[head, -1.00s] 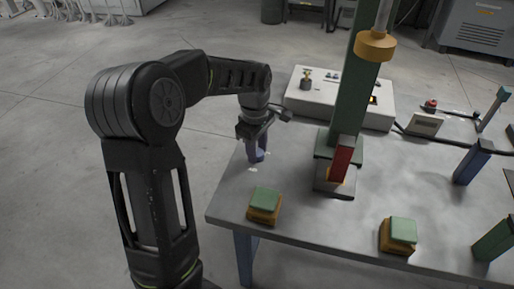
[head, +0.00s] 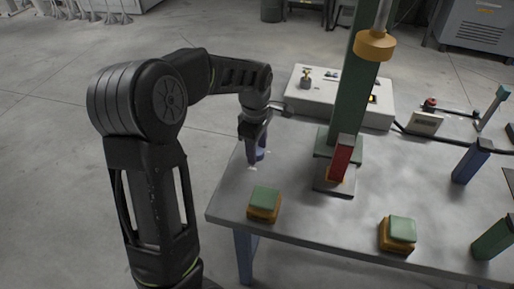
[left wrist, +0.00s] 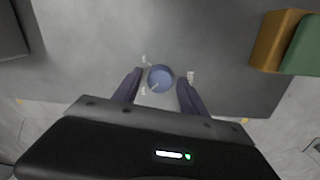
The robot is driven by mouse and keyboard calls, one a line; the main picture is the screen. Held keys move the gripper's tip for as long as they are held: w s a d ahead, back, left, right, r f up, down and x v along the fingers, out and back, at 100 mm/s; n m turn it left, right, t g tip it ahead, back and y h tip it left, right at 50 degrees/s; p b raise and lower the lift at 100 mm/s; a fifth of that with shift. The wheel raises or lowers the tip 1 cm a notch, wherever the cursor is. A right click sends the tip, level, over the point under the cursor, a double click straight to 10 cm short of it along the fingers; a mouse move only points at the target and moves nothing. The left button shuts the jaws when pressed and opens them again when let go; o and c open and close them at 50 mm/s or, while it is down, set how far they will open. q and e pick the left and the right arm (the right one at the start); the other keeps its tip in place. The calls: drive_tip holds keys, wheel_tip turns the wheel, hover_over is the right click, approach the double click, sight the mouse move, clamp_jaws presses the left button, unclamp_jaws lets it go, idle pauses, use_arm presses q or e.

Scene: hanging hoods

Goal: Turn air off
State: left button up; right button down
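A round blue knob (left wrist: 160,78) with a light pointer line sits on the grey table (left wrist: 100,60), with small white labels around it that are too small to read. My left gripper (left wrist: 158,88) is open over the knob, one finger on each side, with gaps visible between fingers and knob. In the head view, the left gripper (head: 256,160) points down at the table's left end, and the knob (head: 260,154) is partly hidden behind its fingers. My right gripper is not in view.
Green-topped orange blocks (head: 265,204) (head: 399,235) stand along the table's front edge. A green column with a red part (head: 342,158) stands right of the gripper. A white control box (head: 300,98) stands behind. Bare table lies between gripper and column.

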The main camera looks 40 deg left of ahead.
use_arm(q)
drive_tip(key=shift+o, duration=0.6)
drive_tip(key=r, duration=0.7)
drive_tip(key=shift+s+r, duration=0.25)
drive_tip(key=shift+r, duration=0.15)
